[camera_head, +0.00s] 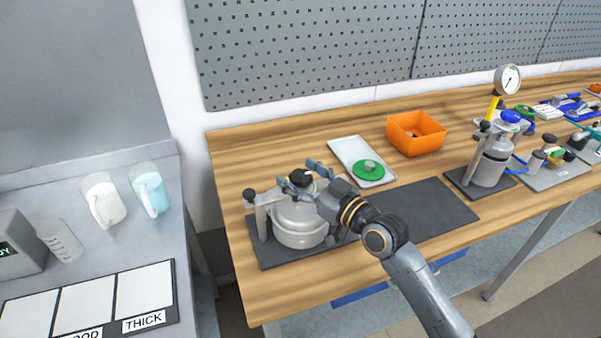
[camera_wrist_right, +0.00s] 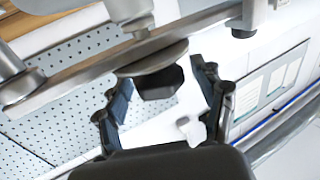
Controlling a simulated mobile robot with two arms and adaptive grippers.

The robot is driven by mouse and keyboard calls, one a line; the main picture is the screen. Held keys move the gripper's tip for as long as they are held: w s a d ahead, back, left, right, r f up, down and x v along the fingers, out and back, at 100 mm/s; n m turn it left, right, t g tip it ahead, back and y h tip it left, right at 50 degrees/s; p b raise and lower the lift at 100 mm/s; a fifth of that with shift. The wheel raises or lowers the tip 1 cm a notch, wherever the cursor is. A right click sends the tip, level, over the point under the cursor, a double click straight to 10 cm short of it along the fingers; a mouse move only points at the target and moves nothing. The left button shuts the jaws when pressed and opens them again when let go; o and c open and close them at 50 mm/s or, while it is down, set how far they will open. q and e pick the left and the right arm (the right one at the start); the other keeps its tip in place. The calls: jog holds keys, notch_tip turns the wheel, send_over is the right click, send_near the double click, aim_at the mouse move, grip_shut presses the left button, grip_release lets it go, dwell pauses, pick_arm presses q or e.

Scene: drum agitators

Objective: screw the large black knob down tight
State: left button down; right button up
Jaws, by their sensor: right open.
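The large black knob (camera_head: 299,176) sits on top of the clamp bar over the grey metal drum (camera_head: 298,226). In the right wrist view the knob (camera_wrist_right: 160,82) is dark and faceted, under a round washer on the bar (camera_wrist_right: 110,62). My right gripper (camera_head: 303,179) has reached over the drum from the right, with its fingers on either side of the knob. In the wrist view the fingers (camera_wrist_right: 163,88) are spread, with visible gaps between them and the knob. Part of the drum lid is hidden behind my gripper. My left gripper is not in view.
The drum stands on a dark mat (camera_head: 275,257) on the wooden bench. Behind it are a white tray with a green disc (camera_head: 368,170) and an orange bin (camera_head: 416,134). A second vessel with a gauge (camera_head: 490,165) stands to the right. Pitchers (camera_head: 103,203) stand on the left counter.

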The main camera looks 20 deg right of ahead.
jog(key=shift+c, duration=0.4)
jog(key=c, duration=1.1)
jog(key=o, duration=1.2)
jog(key=v, duration=1.2)
